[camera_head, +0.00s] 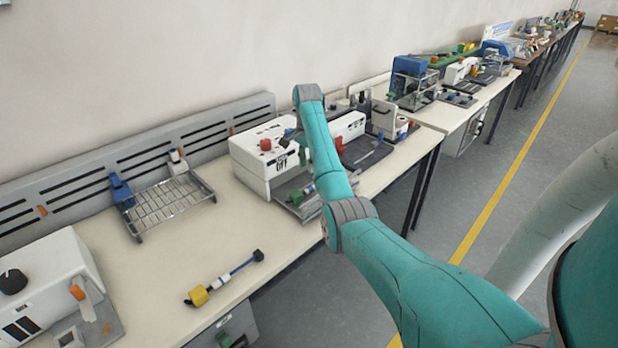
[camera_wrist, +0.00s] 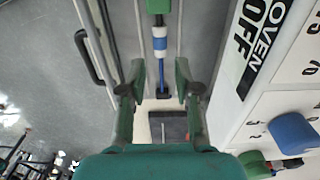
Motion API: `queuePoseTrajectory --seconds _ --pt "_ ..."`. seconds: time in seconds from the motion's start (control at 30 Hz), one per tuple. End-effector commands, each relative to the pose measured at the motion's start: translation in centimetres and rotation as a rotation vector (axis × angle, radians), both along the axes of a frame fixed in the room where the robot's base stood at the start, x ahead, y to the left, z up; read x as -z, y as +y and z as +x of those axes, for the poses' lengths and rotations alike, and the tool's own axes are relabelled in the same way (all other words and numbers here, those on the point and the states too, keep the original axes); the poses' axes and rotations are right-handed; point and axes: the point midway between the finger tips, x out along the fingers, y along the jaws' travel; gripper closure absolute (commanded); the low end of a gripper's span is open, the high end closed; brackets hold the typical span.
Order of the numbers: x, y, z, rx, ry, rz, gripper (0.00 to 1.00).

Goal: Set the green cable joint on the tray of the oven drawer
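The green cable joint shows in the wrist view, with a green block (camera_wrist: 158,6) at the top edge, a white and blue body (camera_wrist: 160,42) and a dark end. It appears to lie along the grey oven drawer tray (camera_wrist: 124,32). My gripper (camera_wrist: 160,72) is open, with its fingers apart on either side of the joint's lower end and a gap on each side. In the head view the joint's green end (camera_head: 295,198) shows at the drawer tray (camera_head: 311,209), in front of the white oven (camera_head: 252,163). My arm hides the gripper there.
The oven front with blue (camera_wrist: 293,132) and green (camera_wrist: 253,160) controls stands close at right in the wrist view. A yellow-ended cable joint (camera_head: 198,296) lies on the table (camera_head: 150,270). A wire rack (camera_head: 170,205) stands behind it.

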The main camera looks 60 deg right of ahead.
Motion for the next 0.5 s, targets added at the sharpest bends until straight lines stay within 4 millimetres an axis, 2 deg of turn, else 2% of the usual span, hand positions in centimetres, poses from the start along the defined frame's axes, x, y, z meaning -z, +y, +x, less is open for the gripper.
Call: queuePoseTrajectory --seconds 0.2,0.5 --pt "-1.4 -0.5 0.5 -0.002 0.001 0.001 0.68" --pt "-1.5 -0.5 0.6 -0.002 0.001 0.000 0.68"
